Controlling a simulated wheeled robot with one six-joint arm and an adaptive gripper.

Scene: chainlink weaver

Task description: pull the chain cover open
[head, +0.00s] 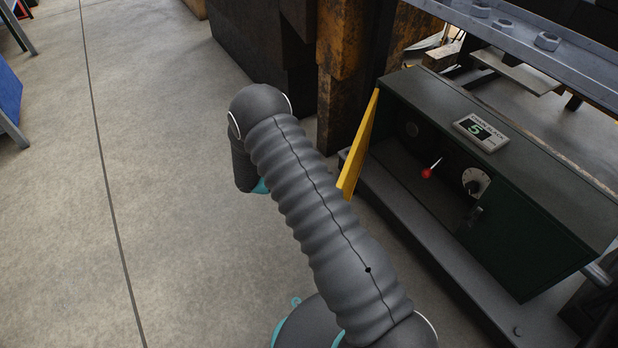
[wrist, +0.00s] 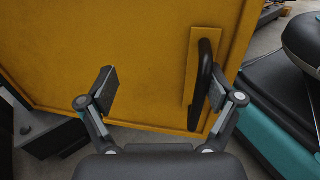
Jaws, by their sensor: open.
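The yellow chain cover (head: 361,145) stands swung out from the left end of the green cabinet (head: 525,225), seen nearly edge-on in the head view. In the wrist view the cover (wrist: 110,40) fills much of the picture, with a black upright handle (wrist: 203,85) on a yellow plate near its right edge. My gripper (wrist: 168,90) is open. The handle lies between the fingers in the picture, close beside the right finger and well apart from the left one. I cannot tell whether the right finger touches it. My gripper is hidden in the head view.
Inside the cabinet opening are a lever with a red knob (head: 427,173) and a round dial (head: 475,182). A counter (head: 480,132) reading 5 sits on top. A rusty post (head: 343,75) stands behind the cover. The concrete floor (head: 160,180) to the left is clear.

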